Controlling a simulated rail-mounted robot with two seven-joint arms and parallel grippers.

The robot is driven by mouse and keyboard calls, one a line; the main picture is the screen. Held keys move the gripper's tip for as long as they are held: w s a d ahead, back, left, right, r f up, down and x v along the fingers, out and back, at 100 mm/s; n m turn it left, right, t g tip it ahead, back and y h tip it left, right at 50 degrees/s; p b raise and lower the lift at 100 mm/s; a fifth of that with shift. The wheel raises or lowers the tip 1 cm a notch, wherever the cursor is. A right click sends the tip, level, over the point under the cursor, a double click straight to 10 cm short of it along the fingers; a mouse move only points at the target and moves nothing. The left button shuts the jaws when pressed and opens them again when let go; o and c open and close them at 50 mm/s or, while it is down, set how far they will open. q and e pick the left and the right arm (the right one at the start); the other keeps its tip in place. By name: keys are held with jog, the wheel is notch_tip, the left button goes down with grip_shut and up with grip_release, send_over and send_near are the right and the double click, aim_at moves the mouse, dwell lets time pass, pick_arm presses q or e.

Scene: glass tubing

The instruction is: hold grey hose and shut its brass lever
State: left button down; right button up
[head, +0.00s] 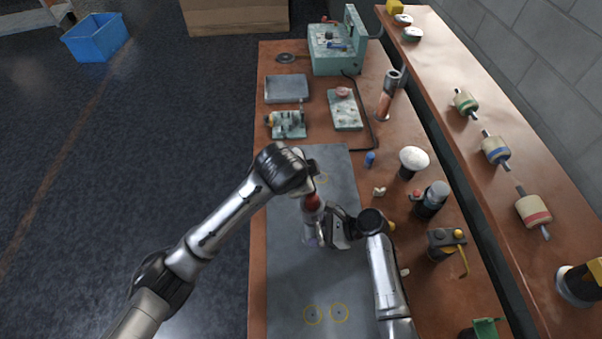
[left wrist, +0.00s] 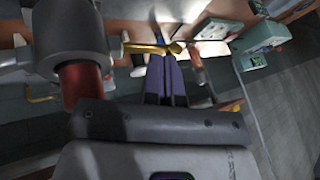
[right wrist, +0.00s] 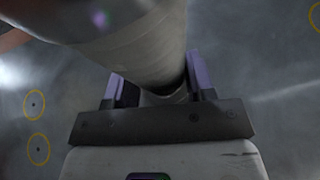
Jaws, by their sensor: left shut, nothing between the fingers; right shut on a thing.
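The grey hose (right wrist: 145,50) is a thick pale tube filling the upper middle of the right wrist view, between my right fingers (right wrist: 158,88). My right gripper (head: 328,226) is shut on it over the grey mat. A red section (head: 311,202) shows above it in the head view. In the left wrist view, a grey fitting (left wrist: 70,32) sits over the red section, and the brass lever (left wrist: 148,48) sticks out from it to the right. My left gripper (left wrist: 166,62) is shut and empty, its fingertips close to the lever; I cannot tell whether they touch. In the head view my left arm hides the lever.
The grey mat (head: 285,290) has yellow-ringed holes near its front. Bottles and a white-topped jar (head: 413,160) stand right of it. A metal tray (head: 287,88) and green machines (head: 335,50) are behind. A raised shelf (head: 480,95) runs along the right.

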pick_arm(q)
jog(key=shift+f, duration=0.15)
jog(key=shift+w+f+g, duration=0.25)
jog(key=shift+w+g, duration=0.1)
jog(key=shift+g, duration=0.35)
dwell(0.4)
